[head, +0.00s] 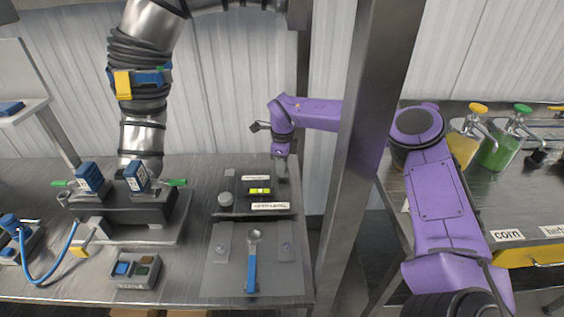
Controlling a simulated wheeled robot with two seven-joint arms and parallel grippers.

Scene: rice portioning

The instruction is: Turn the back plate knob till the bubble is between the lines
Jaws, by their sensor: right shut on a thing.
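The back plate (238,211) is a dark plate on the metal bench, with labels on it. A yellow-green bubble vial (260,191) sits in its middle; the bubble and lines are too small to judge. My right gripper (281,172), on the purple arm, points down at the plate's right back corner, just right of the vial. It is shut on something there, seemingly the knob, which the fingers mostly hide. A grey round knob-like part (225,199) stands at the plate's left side. My left gripper is not in view.
A front plate with a blue-handled spanner (252,270) lies nearer. A metal post (358,140) rises close beside my purple arm. Dispensers (500,145) stand at right.

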